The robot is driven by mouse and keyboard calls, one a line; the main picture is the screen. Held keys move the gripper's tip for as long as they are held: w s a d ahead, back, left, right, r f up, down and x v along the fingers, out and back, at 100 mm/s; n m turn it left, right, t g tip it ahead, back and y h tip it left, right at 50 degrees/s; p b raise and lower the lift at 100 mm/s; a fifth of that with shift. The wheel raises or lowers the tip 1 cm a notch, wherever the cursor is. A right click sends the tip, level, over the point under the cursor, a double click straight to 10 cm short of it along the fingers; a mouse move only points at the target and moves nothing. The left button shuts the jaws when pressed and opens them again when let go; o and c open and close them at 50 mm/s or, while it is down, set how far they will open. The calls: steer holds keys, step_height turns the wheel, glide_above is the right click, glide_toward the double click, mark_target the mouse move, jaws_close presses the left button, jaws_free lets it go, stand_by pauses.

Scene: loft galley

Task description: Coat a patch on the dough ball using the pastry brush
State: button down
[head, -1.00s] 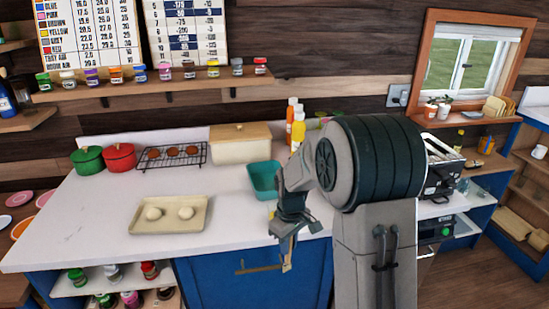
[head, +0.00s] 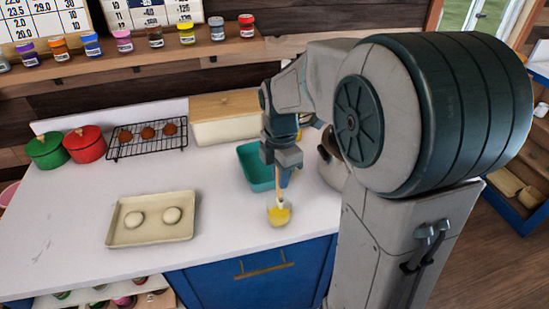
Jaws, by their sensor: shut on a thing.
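Two pale dough balls, one on the left (head: 135,219) and one on the right (head: 172,215), sit apart on a beige tray (head: 150,239) on the white counter. My gripper (head: 281,176) points down over the counter, right of the tray, and is shut on the pastry brush (head: 280,199). The brush's pale handle hangs down from the jaws. Its lower end meets a small yellow bowl (head: 281,217) near the counter's front edge; I cannot tell if the bristles touch what is inside. The bristles are hidden or too small to make out.
A teal bin (head: 252,170) stands just behind my gripper. A wire rack (head: 130,149) with brown rounds, green (head: 46,150) and red (head: 85,144) pots and a lidded box (head: 226,130) line the back. The counter between tray and bowl is clear.

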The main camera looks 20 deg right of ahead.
mark_target(279, 193)
steer(key=shift+w, duration=0.2)
steer(key=shift+f, duration=0.15)
steer(key=shift+f+b, duration=2.35)
steer(key=shift+f, duration=0.4)
steer(key=shift+f+b, duration=0.4)
steer(key=shift+f, duration=0.2)
steer(key=shift+r+p, duration=2.8)
steer(key=shift+r, duration=0.8)
steer(key=shift+f, duration=0.1)
